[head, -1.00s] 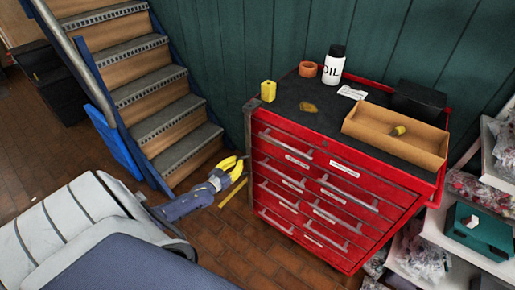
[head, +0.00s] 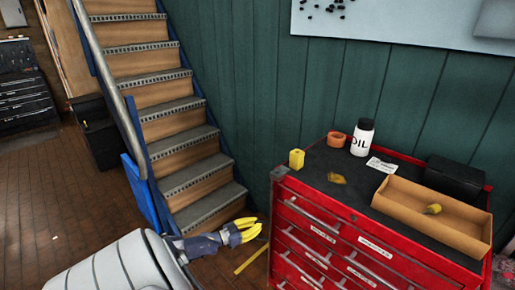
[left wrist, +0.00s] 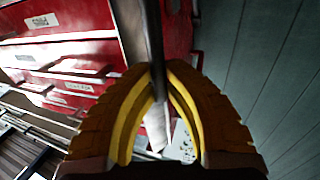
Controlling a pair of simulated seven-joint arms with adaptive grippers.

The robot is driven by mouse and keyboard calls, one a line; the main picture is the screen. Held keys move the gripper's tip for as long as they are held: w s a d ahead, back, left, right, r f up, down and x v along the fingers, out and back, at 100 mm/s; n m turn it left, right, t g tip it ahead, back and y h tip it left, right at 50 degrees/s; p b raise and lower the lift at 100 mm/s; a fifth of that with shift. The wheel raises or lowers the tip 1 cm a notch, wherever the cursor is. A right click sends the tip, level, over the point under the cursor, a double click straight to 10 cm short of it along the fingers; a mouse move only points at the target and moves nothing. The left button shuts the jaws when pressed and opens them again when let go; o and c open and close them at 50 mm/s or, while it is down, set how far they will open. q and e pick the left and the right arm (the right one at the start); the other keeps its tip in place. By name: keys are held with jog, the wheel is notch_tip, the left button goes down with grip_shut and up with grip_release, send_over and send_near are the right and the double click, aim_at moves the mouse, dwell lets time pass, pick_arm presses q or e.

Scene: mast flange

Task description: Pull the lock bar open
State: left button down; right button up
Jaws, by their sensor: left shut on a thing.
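The red tool cabinet (head: 345,240) stands at the lower right in the head view, with its drawers shut. In the head view my left gripper (head: 258,231) is just left of the cabinet's front left edge. The bar is hard to make out there. My right gripper is not in view.
On the cabinet top are a yellow block (head: 296,158), an orange ring (head: 336,139), an oil bottle (head: 362,138), a cardboard tray (head: 430,215) and a black box (head: 455,180). Stairs (head: 190,180) rise behind my left arm. Brown floor (head: 60,200) is clear at left.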

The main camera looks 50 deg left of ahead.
pick_arm(q)
jog(key=shift+a, duration=0.1)
dwell(0.4)
jog(key=c, duration=1.4)
grip_release()
jog(key=shift+s, duration=0.2)
jog(key=v, duration=1.1)
jog(key=shift+s, duration=0.3)
jog(key=shift+c, duration=0.4)
